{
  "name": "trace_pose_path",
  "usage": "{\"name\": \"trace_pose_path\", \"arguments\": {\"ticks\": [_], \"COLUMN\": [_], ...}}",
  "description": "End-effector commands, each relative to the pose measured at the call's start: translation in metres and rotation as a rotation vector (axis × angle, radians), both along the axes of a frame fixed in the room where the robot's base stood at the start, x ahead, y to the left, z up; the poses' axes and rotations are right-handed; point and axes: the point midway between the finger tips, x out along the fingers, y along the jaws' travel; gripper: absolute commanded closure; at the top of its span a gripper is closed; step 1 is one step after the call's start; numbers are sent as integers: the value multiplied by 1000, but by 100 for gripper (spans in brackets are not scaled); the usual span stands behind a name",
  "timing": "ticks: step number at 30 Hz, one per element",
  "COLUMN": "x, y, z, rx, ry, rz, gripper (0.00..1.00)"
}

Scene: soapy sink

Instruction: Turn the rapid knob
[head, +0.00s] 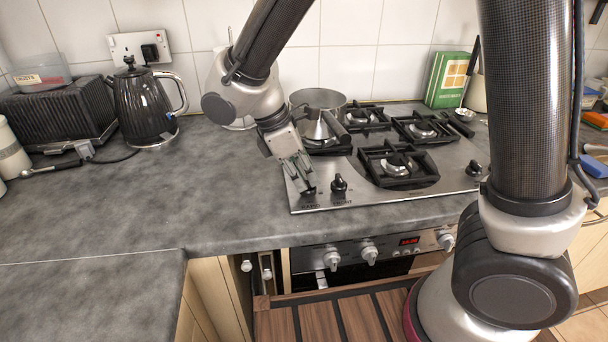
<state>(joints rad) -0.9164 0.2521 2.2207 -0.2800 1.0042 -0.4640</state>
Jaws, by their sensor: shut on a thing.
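The rapid knob (309,191) is a small black knob at the front left corner of the steel hob (300,205). A small label lies just in front of it, too small to read surely. My gripper (304,181) reaches down from the upper left, with its fingertips at the knob. It is shut on the knob, and the fingers hide part of it. The knob's exact angle cannot be told.
A second black knob (339,185) stands close to the right, and another knob (474,169) sits farther right. A steel pot (318,103) is behind my gripper. A black kettle (146,105) stands at the left. The grey worktop (200,195) between is clear.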

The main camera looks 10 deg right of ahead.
Motion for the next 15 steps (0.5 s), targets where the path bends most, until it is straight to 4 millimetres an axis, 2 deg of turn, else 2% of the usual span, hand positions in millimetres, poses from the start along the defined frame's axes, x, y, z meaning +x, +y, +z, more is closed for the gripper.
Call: {"name": "trace_pose_path", "arguments": {"ticks": [11,12,15], "x": [0,0,0], "y": [-1,-1,-1], "z": [0,0,0], "rx": [-2,-2,-1], "ry": [1,1,1], "rz": [4,3,3], "gripper": [100,86,68]}}
